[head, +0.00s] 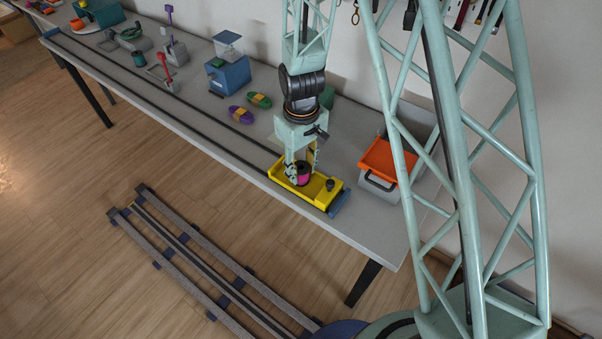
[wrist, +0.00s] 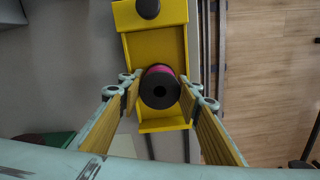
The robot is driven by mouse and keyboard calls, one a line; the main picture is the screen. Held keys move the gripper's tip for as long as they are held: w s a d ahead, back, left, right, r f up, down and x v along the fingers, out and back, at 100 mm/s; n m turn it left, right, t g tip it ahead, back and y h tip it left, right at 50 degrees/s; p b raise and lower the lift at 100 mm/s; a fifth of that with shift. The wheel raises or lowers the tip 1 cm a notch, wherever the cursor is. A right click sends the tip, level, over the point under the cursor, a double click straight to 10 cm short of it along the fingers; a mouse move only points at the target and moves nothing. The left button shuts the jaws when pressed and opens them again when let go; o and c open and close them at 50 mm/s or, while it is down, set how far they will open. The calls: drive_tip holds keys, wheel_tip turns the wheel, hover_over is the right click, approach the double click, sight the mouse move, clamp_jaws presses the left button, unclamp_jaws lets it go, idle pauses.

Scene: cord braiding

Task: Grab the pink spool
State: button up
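The pink spool (wrist: 160,87), with a black flange on top, stands upright in the yellow tray. In the head view the spool (head: 304,179) is partly hidden by my gripper's fingers. My gripper (head: 302,172) points down over the tray, with a finger on either side of the spool. In the wrist view the fingers of my gripper (wrist: 159,93) are spread, with the spool between them. A narrow gap seems to show on each side, so the fingers look open and apart from it.
The yellow tray (head: 318,193) sits near the table's front edge and has a black knob (head: 330,184) at its right end. A grey bin with an orange tray (head: 389,160) stands to the right. Purple (head: 241,115) and green (head: 259,100) bundles lie behind on the left.

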sight(302, 168)
drive_tip(key=shift+r, duration=0.1)
drive_tip(key=shift+c, duration=0.4)
drive_tip(key=shift+r, duration=1.6)
drive_tip(key=shift+s+r, duration=0.1)
drive_tip(key=shift+s, duration=0.1)
drive_tip(key=s+d+r+b, duration=0.1)
drive_tip(key=s+b, duration=0.2)
drive_tip(key=s, duration=1.2)
drive_tip(key=shift+s+r, duration=0.15)
drive_tip(key=shift+s, duration=0.05)
drive_tip(key=shift+s, duration=0.1)
